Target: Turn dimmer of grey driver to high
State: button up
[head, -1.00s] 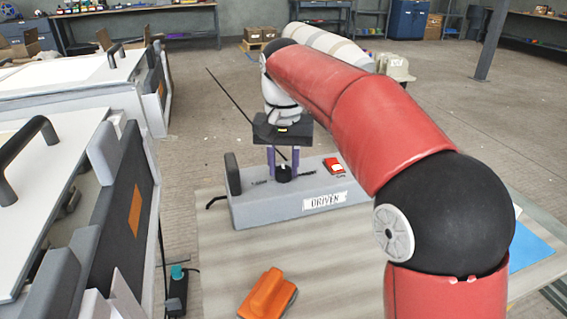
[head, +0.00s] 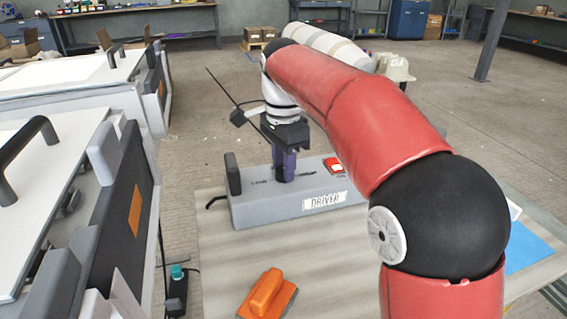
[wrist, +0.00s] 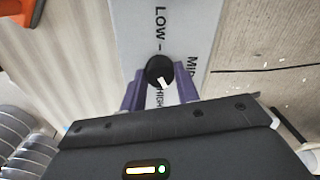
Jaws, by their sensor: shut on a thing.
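The grey driver box (head: 250,206) stands on the bench with a label reading DRIVER on its front. Its black dimmer knob (wrist: 160,69) shows in the wrist view, with LOW above it, MID to its right and HIGH below it. The knob's white mark points down and slightly right, between MID and HIGH and nearer HIGH. My gripper (wrist: 160,77) is shut on the knob, one purple finger on each side. In the head view my gripper (head: 284,178) reaches down onto the box top, and its fingers hide the knob.
A red switch (head: 333,165) sits on the box top, right of my gripper. An orange-handled tool (head: 266,293) lies on the bench (head: 220,270) in front. White-topped units with black handles (head: 28,150) stand at left. A black cable leaves the box's left end.

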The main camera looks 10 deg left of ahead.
jog(key=m, duration=0.4)
jog(key=shift+m, duration=0.7)
jog(key=o, duration=1)
jog(key=shift+r, duration=0.1)
notch_tip(320, 180, up, 8)
jog(key=shift+f, duration=0.2)
